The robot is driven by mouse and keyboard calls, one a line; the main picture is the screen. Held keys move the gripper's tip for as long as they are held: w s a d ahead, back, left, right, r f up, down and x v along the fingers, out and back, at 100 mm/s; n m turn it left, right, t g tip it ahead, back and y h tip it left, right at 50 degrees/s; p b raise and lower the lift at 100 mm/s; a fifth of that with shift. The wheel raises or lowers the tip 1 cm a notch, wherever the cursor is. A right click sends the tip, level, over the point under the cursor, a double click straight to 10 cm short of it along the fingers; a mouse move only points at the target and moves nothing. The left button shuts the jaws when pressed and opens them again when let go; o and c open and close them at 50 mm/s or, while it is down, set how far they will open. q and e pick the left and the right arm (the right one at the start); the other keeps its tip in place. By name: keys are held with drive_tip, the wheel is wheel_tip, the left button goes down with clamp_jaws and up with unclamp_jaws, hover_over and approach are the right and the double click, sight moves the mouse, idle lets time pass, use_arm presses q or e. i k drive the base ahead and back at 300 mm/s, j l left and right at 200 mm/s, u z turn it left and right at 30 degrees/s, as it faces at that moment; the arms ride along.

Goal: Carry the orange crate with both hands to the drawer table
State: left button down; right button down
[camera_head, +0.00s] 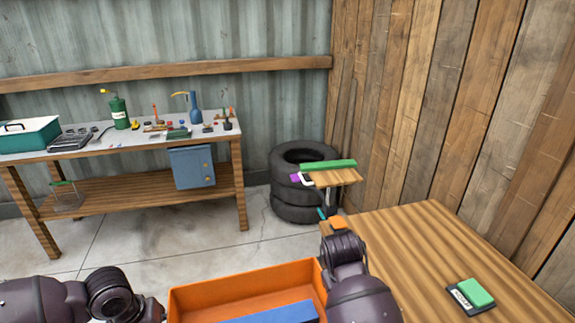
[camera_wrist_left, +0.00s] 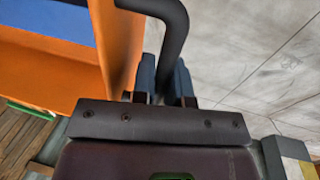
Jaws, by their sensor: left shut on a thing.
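The orange crate (camera_head: 240,284) is at the bottom middle of the head view, between my two arms, with a flat blue thing (camera_head: 272,314) inside. Its orange wall (camera_wrist_left: 118,45) also shows in the left wrist view. There my left gripper (camera_wrist_left: 165,82) is shut on the crate's curved black handle (camera_wrist_left: 176,35). My right wrist is at the crate's right end; its fingers are hidden. A workbench (camera_head: 160,142) with a blue drawer-like box (camera_head: 192,167) under its top stands at the back left, apart from the crate. I cannot tell whether this is the drawer table.
A wooden table (camera_head: 420,235) is close on the right, near my right arm, with a green-topped block (camera_head: 476,293) on it. Stacked tyres (camera_head: 292,200) stand beyond it. The bench top holds a teal toolbox (camera_head: 30,135) and several tools. Concrete floor (camera_head: 150,235) is clear before the bench.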

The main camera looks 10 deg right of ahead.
sight(407, 295)
drive_tip(key=i+j+z, duration=0.1)
drive_tip(key=i, duration=1.8)
drive_tip(key=z, duration=2.95)
